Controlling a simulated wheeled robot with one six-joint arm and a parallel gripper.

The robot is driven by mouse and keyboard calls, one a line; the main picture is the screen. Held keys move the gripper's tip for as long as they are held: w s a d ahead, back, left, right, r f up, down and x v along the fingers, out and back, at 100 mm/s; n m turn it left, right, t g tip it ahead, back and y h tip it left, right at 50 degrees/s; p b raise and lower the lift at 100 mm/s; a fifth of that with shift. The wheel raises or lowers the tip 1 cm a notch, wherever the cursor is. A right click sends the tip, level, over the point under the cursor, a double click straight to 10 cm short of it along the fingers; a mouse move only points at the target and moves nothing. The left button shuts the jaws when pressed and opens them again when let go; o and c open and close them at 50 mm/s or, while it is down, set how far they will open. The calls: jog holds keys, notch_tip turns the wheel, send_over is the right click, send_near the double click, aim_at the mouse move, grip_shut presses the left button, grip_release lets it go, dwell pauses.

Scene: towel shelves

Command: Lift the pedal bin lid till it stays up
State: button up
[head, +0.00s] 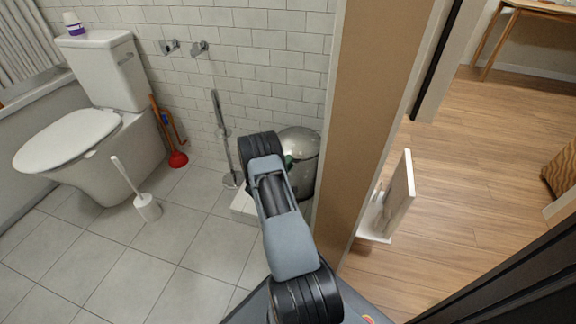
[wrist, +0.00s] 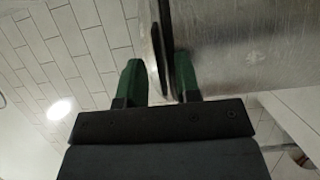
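The pedal bin (head: 304,178) is a shiny metal cylinder with a domed lid (head: 299,139), standing by the tiled wall just left of the brown wall end. The lid looks down on the body in the head view. My arm hides the bin's left side. My gripper (wrist: 157,66) is at the bin, with two green fingers spread apart. In the wrist view the metal bin (wrist: 240,45) fills the upper right, and its dark-edged rim lies between the fingers. I cannot tell whether either finger touches it. In the head view the fingers are mostly hidden.
A white toilet (head: 105,150), a toilet brush (head: 147,207) and a red plunger (head: 178,159) stand to the left. A metal stand (head: 222,130) is close beside the bin. The brown wall end (head: 365,110) is close on the right. Grey floor tiles are free at front left.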

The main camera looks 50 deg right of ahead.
jog(key=shift+d, duration=0.2)
grip_shut()
dwell(0.4)
